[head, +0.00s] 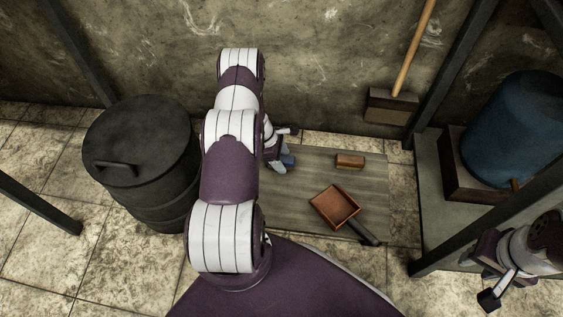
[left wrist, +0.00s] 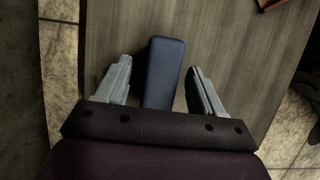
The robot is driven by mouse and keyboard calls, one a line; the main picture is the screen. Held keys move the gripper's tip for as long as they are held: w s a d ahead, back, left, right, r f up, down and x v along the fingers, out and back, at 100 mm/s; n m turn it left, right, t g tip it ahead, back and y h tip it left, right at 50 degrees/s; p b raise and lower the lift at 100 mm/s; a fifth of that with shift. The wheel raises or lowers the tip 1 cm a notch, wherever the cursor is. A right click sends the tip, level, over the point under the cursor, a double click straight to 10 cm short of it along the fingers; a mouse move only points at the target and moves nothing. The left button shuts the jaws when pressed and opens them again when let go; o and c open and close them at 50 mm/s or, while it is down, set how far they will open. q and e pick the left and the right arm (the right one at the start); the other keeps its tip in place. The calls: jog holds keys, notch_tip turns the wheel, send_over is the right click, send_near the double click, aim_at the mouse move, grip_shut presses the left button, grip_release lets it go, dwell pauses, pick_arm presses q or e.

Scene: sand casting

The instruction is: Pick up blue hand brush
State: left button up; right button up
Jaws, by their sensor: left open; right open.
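The blue hand brush (left wrist: 163,75) lies between the two open fingers of my left gripper (left wrist: 157,83) in the left wrist view, with a gap on each side. Its near end is hidden by the gripper body. In the head view only a small blue part of the brush (head: 289,161) shows beside my left gripper (head: 281,155), mostly hidden by my left arm. My right gripper (head: 492,285) is at the lower right of the head view, open and empty, away from the brush.
The brush is over a low wooden board (head: 372,196), which also bears a brown block (head: 350,161) and a brown dustpan (head: 335,207). A dark lidded barrel (head: 140,140) stands left. A broom (head: 392,105) leans on the wall.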

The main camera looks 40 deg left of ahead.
aim_at(286, 158)
pick_arm(q)
jog(key=shift+f, duration=0.2)
jog(key=shift+s+a, duration=0.1)
jog(key=c, duration=1.1)
notch_tip(286, 158, up, 5)
jog(key=p, duration=0.3)
jog(key=shift+f, duration=0.2)
jog(key=shift+s+d+r+p, duration=0.3)
jog(key=shift+d+r+p, duration=0.2)
jog(key=shift+r+p, duration=0.15)
jog(key=s+d+r+p, duration=0.1)
jog(key=s+d, duration=0.1)
jog(key=s+d+r+p, duration=0.1)
jog(key=s+d+r, duration=0.1)
jog(key=d, duration=0.1)
jog(key=s+d+r+p, duration=0.1)
jog(key=s+d+r, duration=0.1)
jog(key=d, duration=0.1)
jog(key=shift+s+d+r+p, duration=0.2)
jog(key=shift+r+p, duration=0.05)
jog(key=shift+p, duration=0.15)
